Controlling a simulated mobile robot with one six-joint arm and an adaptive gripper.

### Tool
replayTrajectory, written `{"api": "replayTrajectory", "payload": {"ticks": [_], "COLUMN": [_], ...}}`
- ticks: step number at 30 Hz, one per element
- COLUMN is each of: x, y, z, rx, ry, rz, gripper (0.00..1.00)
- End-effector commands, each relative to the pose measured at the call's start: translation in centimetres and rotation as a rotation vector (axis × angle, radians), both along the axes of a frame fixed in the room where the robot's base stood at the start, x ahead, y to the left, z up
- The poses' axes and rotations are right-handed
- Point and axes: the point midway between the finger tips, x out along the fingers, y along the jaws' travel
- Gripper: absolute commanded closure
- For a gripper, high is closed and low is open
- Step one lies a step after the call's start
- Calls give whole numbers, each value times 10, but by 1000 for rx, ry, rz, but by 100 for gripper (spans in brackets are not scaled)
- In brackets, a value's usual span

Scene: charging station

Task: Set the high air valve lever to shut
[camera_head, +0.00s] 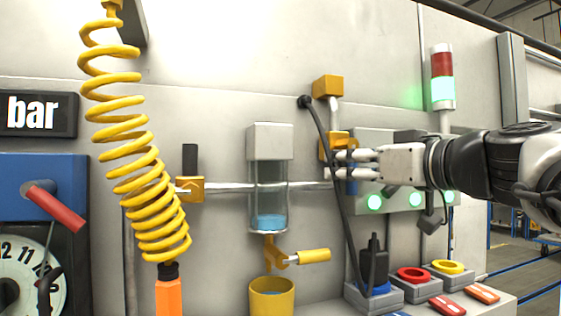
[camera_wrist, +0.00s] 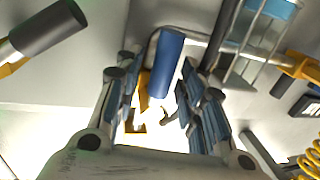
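A yellow valve (camera_head: 326,148) sits on the wall pipe right of the glass cylinder. Its blue lever (camera_head: 351,186) hangs down just below my gripper (camera_head: 345,163), which partly hides the valve. In the wrist view the blue lever (camera_wrist: 167,62) stands between the two fingers of my gripper (camera_wrist: 165,80). The fingers are apart, one on each side of it; whether either touches it I cannot tell. No label shows which valve is the high air valve. Another yellow valve (camera_head: 190,190) on the left has an upright black lever (camera_head: 190,160).
A black hose (camera_head: 329,150) hangs close to the fingertips. The glass cylinder (camera_head: 269,185) and a yellow drain lever (camera_head: 314,256) are to the left. A grey box with green lights (camera_head: 374,202) is behind my gripper. A coiled yellow hose (camera_head: 130,150) hangs further left.

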Motion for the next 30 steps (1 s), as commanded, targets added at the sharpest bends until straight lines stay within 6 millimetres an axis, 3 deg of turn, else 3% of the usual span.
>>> {"api": "replayTrajectory", "payload": {"ticks": [8,24,30], "x": [0,0,0], "y": [0,0,0], "z": [0,0,0], "rx": [1,1,0], "ry": [0,0,0], "rz": [0,0,0], "gripper": [63,99,100]}}
